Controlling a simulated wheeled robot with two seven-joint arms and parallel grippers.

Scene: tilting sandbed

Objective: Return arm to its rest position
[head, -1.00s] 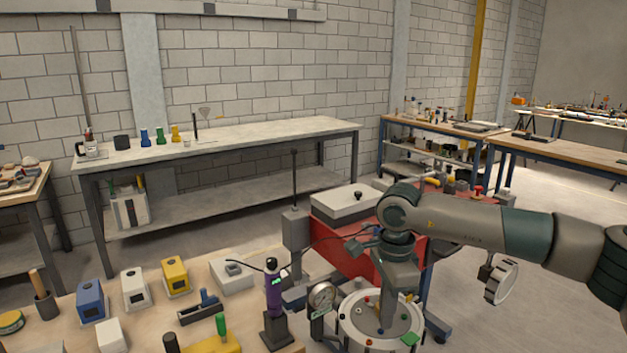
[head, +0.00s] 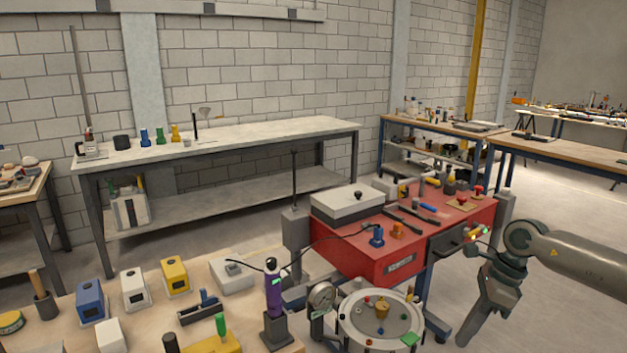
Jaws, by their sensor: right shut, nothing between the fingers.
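My right arm comes in from the right edge, and its gripper (head: 468,338) hangs downward at the lower right. The gripper is shut and empty. It is right of the round sandbed (head: 350,328), clear of it, and in front of the red cabinet. The sandbed is a white-rimmed round tray with small coloured pieces and a tan piece (head: 381,308) on its grey surface. My left gripper is not in view.
The red cabinet (head: 375,262) carries a grey box (head: 347,202) and several tools. Several blocks lie on the wooden table (head: 215,306). Open floor (head: 560,310) shows at right.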

